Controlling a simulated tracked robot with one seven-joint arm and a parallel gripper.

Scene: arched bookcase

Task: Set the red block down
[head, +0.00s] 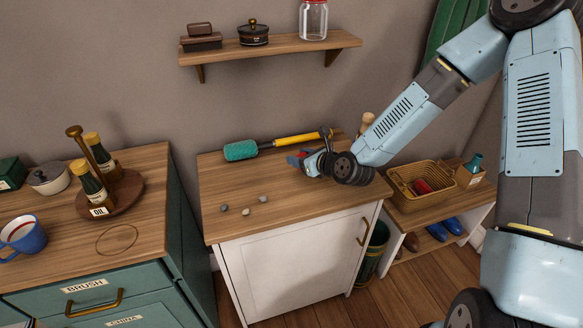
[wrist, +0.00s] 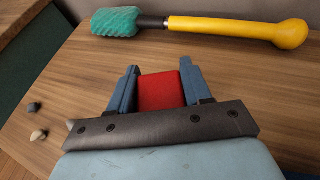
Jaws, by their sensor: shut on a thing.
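The red block (wrist: 161,91) sits between the two blue fingers of my gripper (wrist: 161,85) in the wrist view. My gripper is shut on it. In the head view, my gripper (head: 300,160) is over the back right part of the white cabinet's wooden top (head: 225,185), and only a little red of the block (head: 291,160) shows. The block is low over the wood; I cannot tell whether it touches it. Its lower part is hidden by my gripper.
A duster with a teal head (head: 240,150) and yellow handle (head: 297,139) lies along the back of the top. Several small stones (head: 245,211) lie at the front left. The front middle is clear. A wicker basket (head: 405,205) stands on the lower bench at right.

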